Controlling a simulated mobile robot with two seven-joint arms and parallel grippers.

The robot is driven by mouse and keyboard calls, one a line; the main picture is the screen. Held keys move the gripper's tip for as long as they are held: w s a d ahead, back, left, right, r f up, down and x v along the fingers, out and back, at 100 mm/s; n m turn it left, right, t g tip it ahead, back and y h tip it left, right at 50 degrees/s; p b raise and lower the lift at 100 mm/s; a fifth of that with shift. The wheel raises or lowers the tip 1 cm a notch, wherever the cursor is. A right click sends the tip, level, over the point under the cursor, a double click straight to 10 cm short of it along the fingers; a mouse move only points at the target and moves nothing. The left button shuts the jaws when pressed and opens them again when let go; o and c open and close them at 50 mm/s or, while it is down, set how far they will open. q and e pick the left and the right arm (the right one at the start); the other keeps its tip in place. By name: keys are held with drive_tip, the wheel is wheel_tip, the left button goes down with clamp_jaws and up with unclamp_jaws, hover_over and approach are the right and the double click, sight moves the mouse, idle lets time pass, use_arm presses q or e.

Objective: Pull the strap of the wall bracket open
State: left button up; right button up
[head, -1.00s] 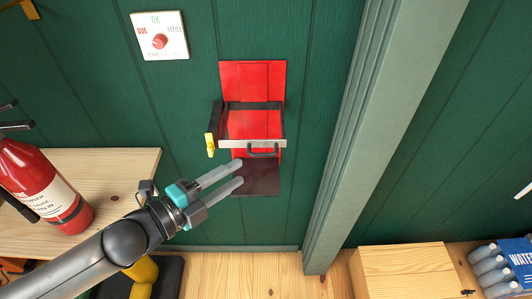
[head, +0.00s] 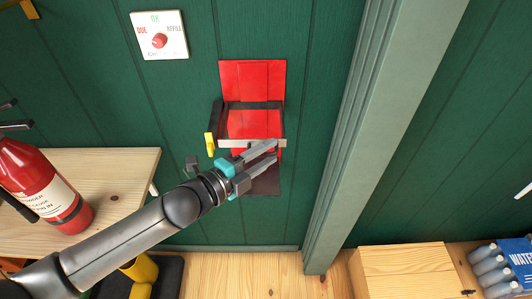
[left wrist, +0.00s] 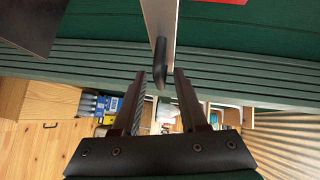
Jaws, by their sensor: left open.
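The red wall bracket (head: 252,80) is fixed to the green wall, with a dark band and a pale metal strap (head: 225,143) across its front. A yellow tab (head: 210,144) is at the strap's left end. My left gripper (head: 276,149) is open at the strap's right part and hides most of its handle in the head view. In the left wrist view, the strap (left wrist: 159,20) is seen edge-on and its dark handle (left wrist: 160,62) is between the open fingertips (left wrist: 160,74). I cannot tell whether they touch it. My right gripper is not in view.
A green door-frame post (head: 365,130) stands right of the bracket. A wooden table (head: 115,165) with a red extinguisher (head: 38,185) is at left. A wooden box (head: 405,270) and water bottles (head: 495,270) are at lower right.

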use_arm(q)
clamp_jaws()
